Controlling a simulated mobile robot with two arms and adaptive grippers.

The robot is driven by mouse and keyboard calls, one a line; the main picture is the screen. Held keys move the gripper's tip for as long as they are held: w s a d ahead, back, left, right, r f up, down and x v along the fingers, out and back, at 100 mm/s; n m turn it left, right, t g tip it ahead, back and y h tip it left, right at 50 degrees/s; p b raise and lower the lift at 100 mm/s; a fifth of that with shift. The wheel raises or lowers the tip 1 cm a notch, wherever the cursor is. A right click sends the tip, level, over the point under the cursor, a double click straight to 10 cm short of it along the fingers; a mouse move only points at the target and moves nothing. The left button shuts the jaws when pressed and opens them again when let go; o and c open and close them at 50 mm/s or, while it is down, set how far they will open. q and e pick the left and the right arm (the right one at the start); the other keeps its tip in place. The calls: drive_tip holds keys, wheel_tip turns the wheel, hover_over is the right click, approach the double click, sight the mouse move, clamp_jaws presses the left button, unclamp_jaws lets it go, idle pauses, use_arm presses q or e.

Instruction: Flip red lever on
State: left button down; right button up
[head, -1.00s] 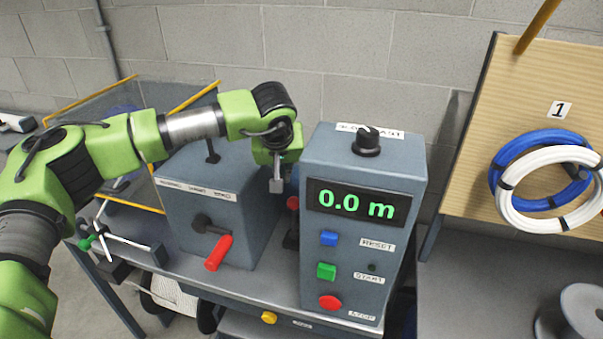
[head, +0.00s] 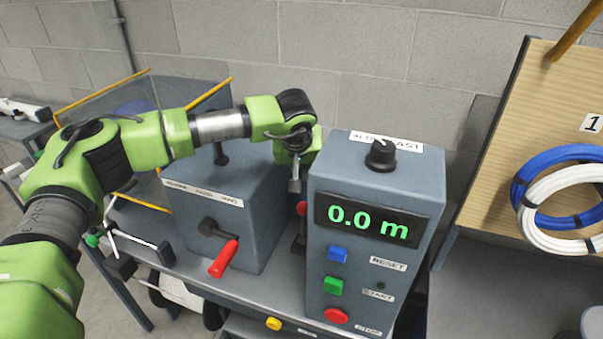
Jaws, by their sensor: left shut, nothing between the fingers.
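A small red-topped lever (head: 301,208) stands in the gap between the two grey boxes, on a dark base. The display box partly hides it. A larger red handle (head: 224,259) on a black pivot sticks out from the front of the left grey box, slanting down. My left gripper (head: 295,186) is shut and empty. It points down just above the small red-topped lever in the picture; I cannot tell whether they touch. My right gripper is not in view.
The display box (head: 328,262) reads 0.0 m and has blue, green and red buttons and a black knob (head: 381,154) on top. The left grey box (head: 262,210) stands close beside it. Blue and white cable coils (head: 565,205) hang on a board at right.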

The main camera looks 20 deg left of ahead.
sight(303, 223)
use_arm(q)
wheel_tip(303, 223, down, 7)
drive_tip(key=p, duration=0.4)
drive_tip(key=shift+s+d+r, duration=0.15)
drive_tip(key=shift+s+d, duration=0.1)
drive_tip(key=shift+s, duration=0.05)
